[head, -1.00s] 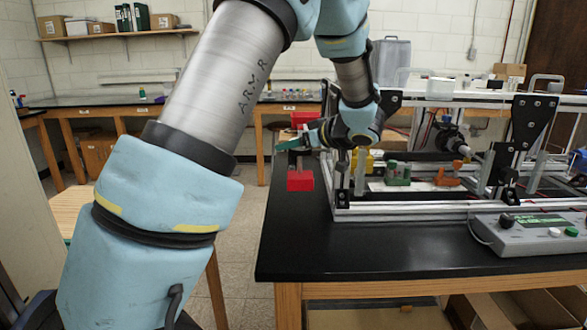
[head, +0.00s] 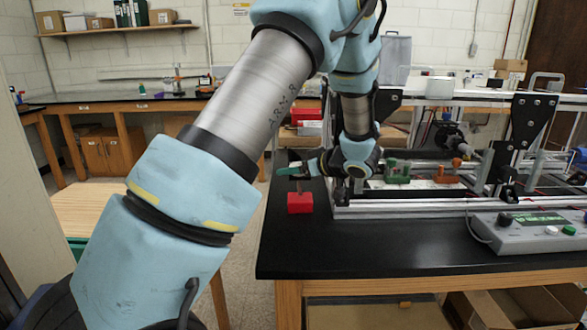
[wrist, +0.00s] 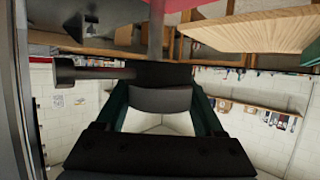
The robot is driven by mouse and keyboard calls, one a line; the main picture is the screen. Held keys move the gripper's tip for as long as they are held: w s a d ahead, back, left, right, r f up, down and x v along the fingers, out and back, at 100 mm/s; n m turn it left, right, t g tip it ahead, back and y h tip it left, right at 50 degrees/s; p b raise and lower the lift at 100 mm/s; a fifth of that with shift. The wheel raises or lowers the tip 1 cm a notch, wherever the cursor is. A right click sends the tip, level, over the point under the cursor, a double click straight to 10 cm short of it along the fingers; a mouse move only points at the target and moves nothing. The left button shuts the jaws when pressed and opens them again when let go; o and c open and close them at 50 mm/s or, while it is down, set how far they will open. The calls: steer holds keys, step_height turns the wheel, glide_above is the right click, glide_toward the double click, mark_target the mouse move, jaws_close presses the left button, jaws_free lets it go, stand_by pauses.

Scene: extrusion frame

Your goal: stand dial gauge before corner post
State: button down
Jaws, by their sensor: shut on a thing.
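The dial gauge shows in the head view as a red block base (head: 300,203) with a thin upright stem above it. The base is low over the black bench top near its left edge; I cannot tell whether it touches. My gripper (head: 296,171) reaches in from the right and is shut on the gauge's stem above the base. In the wrist view the grey stem (wrist: 155,30) rises from between the green fingers (wrist: 157,100) towards the red base at the top edge. The corner post (head: 341,190) of the extrusion frame stands just right of the base, partly behind my wrist.
The extrusion frame (head: 420,209) fills the bench to the right, with green and orange clamps inside. A grey control box (head: 530,231) lies at front right. The front left of the black bench (head: 310,250) is clear. A red box (head: 307,114) stands behind.

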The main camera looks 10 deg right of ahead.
steer(key=shift+c, duration=1.4)
jaws_free()
steer(key=shift+r, duration=0.1)
steer(key=b+v, duration=0.2)
steer(key=v, duration=1)
steer(key=shift+s, duration=0.1)
